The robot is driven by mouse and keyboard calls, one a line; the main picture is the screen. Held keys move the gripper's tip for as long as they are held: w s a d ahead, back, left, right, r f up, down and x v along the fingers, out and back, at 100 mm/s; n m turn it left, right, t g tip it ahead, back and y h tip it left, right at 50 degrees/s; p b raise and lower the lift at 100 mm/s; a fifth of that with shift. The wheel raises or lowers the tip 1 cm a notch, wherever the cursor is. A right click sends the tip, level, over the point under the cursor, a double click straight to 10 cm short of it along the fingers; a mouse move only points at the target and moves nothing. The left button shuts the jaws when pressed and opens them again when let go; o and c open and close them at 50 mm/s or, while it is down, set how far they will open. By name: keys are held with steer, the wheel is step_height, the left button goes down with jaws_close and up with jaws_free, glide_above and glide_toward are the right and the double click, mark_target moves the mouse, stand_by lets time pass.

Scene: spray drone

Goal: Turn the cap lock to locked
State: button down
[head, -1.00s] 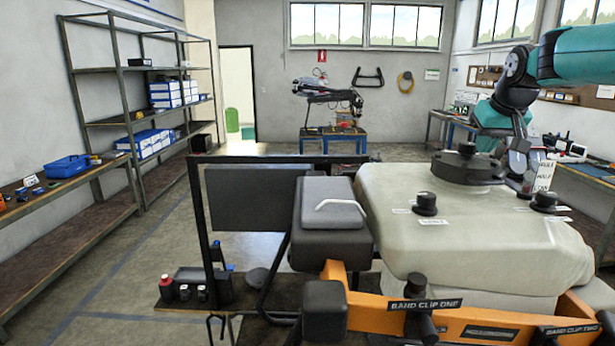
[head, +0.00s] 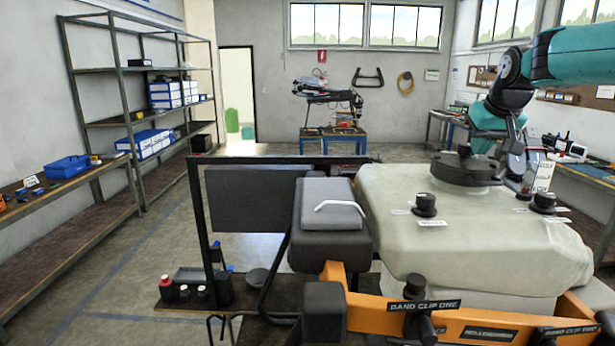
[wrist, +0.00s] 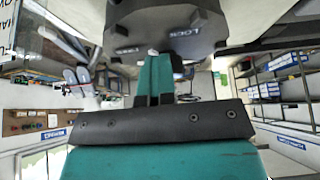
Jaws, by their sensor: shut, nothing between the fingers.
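The tank's large dark round cap (head: 466,172) sits on top of the pale tank, with a raised knob in its middle. In the wrist view a dark round lobed part, which looks like the cap (wrist: 165,18), fills the top centre, with a label (wrist: 187,32) seeming to read LOCK, upside down. My gripper (wrist: 153,54) has its teal fingers shut together and empty, their tips at the part's near edge. I cannot tell whether they touch it. In the head view my arm comes down behind the cap on the right. The lock's setting is unclear.
Two small black knobs (head: 424,204) (head: 543,202) stand on the tank (head: 465,245). An orange bar (head: 375,312) with black band clips crosses the front. Shelves (head: 140,120) line the left wall.

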steer(key=shift+a+f, duration=0.3)
steer(key=shift+a, duration=0.1)
steer(key=shift+a+p, duration=0.35)
steer(key=shift+a, duration=0.1)
steer(key=shift+w+a, duration=0.1)
steer(key=shift+a, duration=0.1)
steer(key=shift+s+a, duration=0.1)
steer(key=shift+s, duration=0.15)
step_height(320, 180, up, 6)
steer(key=p, duration=0.1)
steer(key=shift+r, duration=0.2)
stand_by(0.4)
